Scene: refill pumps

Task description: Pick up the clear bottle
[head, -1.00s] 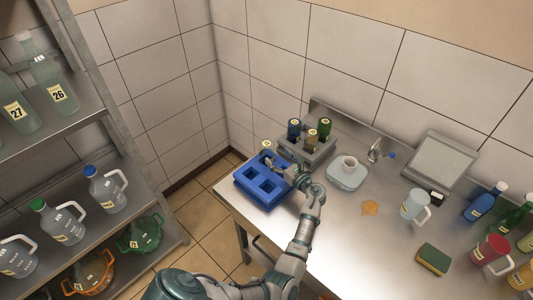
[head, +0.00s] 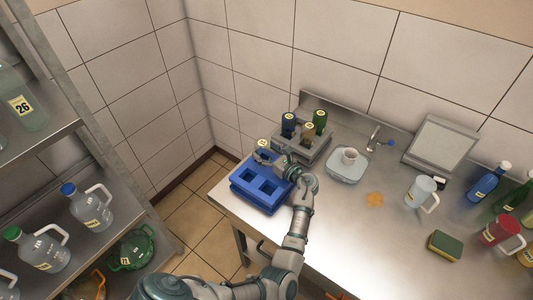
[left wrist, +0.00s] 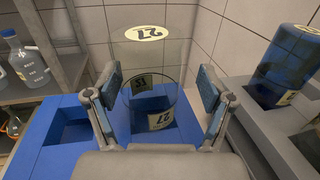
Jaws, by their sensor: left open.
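The clear bottle (left wrist: 150,75) stands upright in a far compartment of the blue crate (left wrist: 45,160), with labels reading 27 on its top and side. In the head view only its pale round top (head: 263,143) shows clearly; my gripper hides much of the rest. My left gripper (left wrist: 162,95) is open, with one finger on each side of the bottle; I cannot tell whether either touches it. In the head view the left gripper (head: 268,157) is over the far part of the crate. My right gripper is not in view.
A shelf (head: 110,170) with jugs is at left.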

